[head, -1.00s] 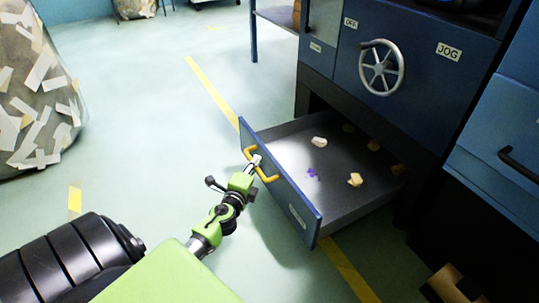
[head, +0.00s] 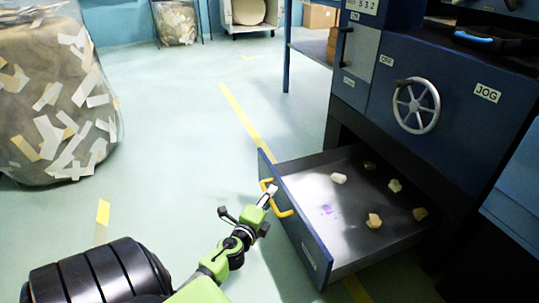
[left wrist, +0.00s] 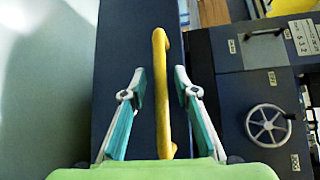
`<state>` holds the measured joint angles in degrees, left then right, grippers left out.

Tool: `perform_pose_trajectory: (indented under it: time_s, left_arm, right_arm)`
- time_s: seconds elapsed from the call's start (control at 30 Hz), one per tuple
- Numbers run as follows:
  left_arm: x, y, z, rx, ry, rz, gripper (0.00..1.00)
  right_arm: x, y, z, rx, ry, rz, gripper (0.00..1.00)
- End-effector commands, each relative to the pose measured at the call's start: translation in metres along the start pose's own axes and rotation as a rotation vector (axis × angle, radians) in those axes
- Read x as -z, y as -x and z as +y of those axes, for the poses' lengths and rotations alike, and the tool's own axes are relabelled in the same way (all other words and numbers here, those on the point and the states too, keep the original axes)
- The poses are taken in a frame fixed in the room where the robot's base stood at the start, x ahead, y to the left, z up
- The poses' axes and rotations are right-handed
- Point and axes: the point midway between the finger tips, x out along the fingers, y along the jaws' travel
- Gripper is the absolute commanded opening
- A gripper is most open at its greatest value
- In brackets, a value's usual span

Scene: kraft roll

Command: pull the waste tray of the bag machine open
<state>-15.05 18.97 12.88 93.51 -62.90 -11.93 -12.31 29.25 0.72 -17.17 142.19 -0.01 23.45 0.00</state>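The waste tray (head: 312,241) is a drawer with a blue front panel and a grey inside, standing well out from the bag machine (head: 455,85). Its yellow bow handle (head: 283,211) is on the front panel and also shows in the left wrist view (left wrist: 160,60). My left gripper (head: 268,193) is at the handle. In the left wrist view its two teal-padded fingers (left wrist: 161,74) are open, one on each side of the handle bar, with gaps showing on both sides. My right gripper is not in view.
Several pale and tan scraps (head: 374,220) and a purple mark lie in the tray. A handwheel (head: 416,106) is on the machine above it. A large bag of paper scraps (head: 55,100) stands at the left. The floor between bag and tray is clear.

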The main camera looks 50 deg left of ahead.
Motion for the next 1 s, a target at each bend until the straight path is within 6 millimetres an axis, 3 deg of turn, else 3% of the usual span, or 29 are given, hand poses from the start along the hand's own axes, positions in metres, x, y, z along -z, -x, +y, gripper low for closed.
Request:
perform_pose_trajectory:
  time_s: [0.37,0.8,1.0]
  left_arm:
    - [0.000,0.009,0.000,0.000,0.000,0.000,0.28]
    - [-0.001,0.096,0.001,-0.003,0.003,-0.003,0.28]
    - [0.000,0.116,0.000,0.000,0.001,-0.001,0.28]
  right_arm:
    - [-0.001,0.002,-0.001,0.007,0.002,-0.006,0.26]
    - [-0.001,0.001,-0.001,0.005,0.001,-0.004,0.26]
    - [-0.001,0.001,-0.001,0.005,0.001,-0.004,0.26]
